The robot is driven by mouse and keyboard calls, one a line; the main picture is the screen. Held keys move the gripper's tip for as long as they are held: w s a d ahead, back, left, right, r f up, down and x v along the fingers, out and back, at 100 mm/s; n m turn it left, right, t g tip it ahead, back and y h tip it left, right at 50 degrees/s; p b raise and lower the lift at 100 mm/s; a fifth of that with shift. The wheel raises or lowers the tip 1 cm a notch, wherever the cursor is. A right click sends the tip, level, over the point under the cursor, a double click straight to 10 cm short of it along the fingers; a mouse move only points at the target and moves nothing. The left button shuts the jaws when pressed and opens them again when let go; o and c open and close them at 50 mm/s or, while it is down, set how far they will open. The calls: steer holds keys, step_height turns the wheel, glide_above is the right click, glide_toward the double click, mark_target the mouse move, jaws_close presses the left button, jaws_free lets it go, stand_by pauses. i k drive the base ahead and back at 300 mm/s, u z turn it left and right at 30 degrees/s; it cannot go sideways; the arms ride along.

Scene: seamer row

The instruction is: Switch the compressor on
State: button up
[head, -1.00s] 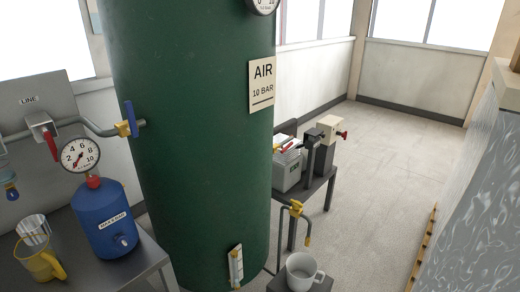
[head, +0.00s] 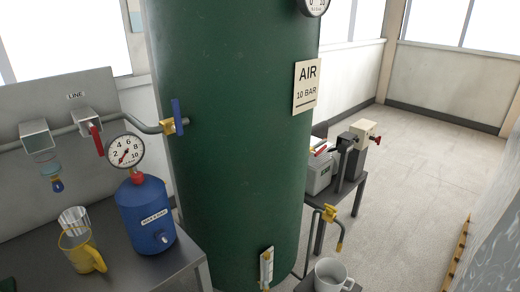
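No part is clearly marked as the compressor or its switch in the head view. A large green air tank (head: 235,130) marked AIR 10 BAR stands in the middle, with a pressure gauge (head: 313,5) cut off at the top. Behind it at right, a grey box (head: 319,174) with a red part on top stands on a small dark table (head: 340,208). Beside it are a dark unit (head: 350,160) and a cream unit (head: 366,137) with a red knob. I cannot tell which of these is the compressor. My gripper is not in view.
A LINE panel (head: 75,85) with a red-lever valve stands behind. A white mug (head: 331,275) sits low by the tank.

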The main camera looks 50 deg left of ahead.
mark_target(378, 140)
steer(key=u, duration=1.1)
steer(key=i, duration=1.65)
